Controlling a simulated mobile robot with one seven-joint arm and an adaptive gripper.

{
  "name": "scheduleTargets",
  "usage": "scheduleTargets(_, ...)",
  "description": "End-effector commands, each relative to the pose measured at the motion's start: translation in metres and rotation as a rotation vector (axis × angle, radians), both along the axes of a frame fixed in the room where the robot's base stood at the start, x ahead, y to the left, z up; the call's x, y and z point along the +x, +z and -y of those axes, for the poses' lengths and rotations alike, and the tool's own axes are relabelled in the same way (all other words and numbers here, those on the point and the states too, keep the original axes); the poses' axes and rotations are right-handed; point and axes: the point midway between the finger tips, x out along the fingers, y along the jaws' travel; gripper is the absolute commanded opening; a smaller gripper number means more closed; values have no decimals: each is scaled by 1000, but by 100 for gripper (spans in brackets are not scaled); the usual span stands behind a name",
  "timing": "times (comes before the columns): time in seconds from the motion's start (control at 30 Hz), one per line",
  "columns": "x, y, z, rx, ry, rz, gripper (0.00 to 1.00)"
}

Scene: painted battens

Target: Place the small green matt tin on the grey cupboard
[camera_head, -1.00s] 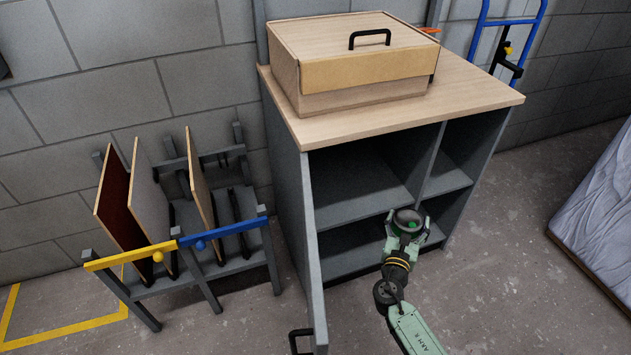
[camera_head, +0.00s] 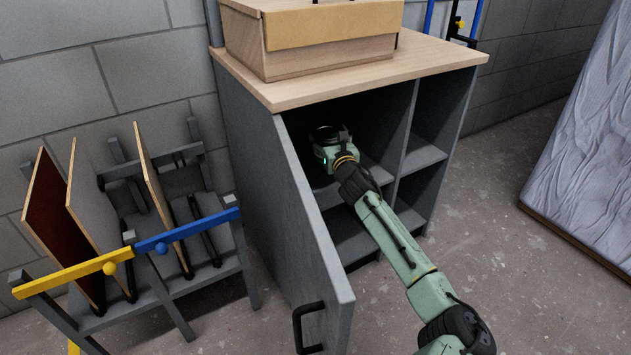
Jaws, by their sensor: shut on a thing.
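The grey cupboard (camera_head: 243,140) stands against the wall with a pale wood top (camera_head: 430,66). Its grey door (camera_head: 315,235) is swung open at the front left. My arm reaches into the upper left compartment from the lower right. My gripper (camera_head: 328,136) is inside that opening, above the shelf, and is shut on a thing. The small green matt tin cannot be made out clearly; my gripper and the shade hide what is held. I cannot tell whether it touches the shelf.
A large cardboard box (camera_head: 325,40) covers much of the cupboard top, leaving free room at its right and front. A rack with upright boards (camera_head: 95,200) stands at left. A wrapped slab (camera_head: 590,150) is at right. The door's black handle (camera_head: 306,328) juts out in front.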

Motion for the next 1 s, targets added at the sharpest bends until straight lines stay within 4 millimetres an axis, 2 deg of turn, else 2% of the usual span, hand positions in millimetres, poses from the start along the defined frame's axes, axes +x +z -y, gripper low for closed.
scheduleTargets(0.1, 3, -1, -3, 2, 10, 0, 12)
scheduleTargets(0.33, 3, -40, -3, 6, 11, -2, 12)
scheduleTargets(0.57, 3, -58, -3, 3, 11, 0, 12)
scheduleTargets(0.8, 3, -89, -3, 5, 11, 0, 12)
scheduleTargets(1.0, 3, -91, -3, 3, 11, 2, 12)
